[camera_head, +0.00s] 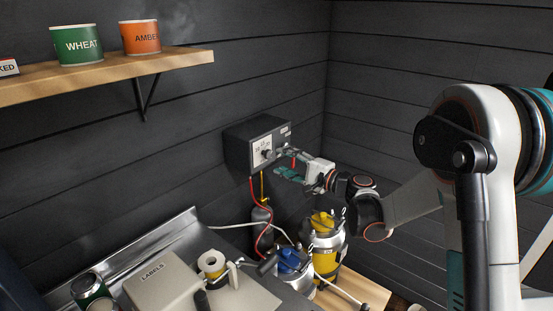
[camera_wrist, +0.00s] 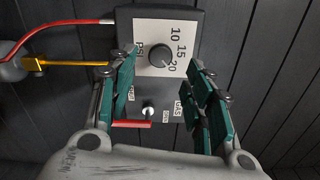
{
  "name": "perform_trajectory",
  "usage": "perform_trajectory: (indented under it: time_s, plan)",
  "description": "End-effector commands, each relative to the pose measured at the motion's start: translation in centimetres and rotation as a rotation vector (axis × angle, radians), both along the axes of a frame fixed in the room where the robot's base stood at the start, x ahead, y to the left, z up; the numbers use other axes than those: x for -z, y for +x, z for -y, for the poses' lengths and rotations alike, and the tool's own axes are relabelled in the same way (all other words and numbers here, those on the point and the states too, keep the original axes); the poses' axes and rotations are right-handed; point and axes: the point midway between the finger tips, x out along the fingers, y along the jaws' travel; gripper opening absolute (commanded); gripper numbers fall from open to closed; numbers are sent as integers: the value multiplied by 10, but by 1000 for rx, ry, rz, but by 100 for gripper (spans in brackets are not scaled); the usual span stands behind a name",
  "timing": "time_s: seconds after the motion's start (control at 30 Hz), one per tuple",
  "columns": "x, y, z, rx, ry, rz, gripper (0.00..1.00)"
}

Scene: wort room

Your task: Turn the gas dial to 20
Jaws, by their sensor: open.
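The gas dial (camera_wrist: 161,55) is a dark round knob on the white scale plate of a dark grey box (camera_head: 240,148) on the wall. The scale reads PSI, 10, 15 and 20. A light mark at the knob's edge seems to lie near the 20, but it is too small to be sure. The dial also shows in the head view (camera_head: 267,153). My gripper (camera_wrist: 162,62) is open and empty, its teal-padded fingers on either side of the dial in the wrist view. I cannot tell whether they touch it. In the head view my gripper (camera_head: 282,161) is close to the box front.
Below the dial, between my fingers, are a red lever (camera_wrist: 132,123) and small labels. A red hose (camera_head: 256,205) hangs below the box. A shelf (camera_head: 110,76) with pots is upper left.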

Motion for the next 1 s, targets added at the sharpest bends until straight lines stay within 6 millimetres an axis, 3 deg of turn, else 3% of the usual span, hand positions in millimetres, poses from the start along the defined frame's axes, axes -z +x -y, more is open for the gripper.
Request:
perform_trajectory:
  time_s: [0.2, 0.4, 0.87, 1.0]
  plan:
    - [0, -26, 35, 3, 0, 0, 47]
    - [0, -40, 52, 1, 0, 0, 47]
    - [-1, -44, 55, -1, -6, 0, 47]
    - [-7, -55, 51, -3, -71, -1, 47]
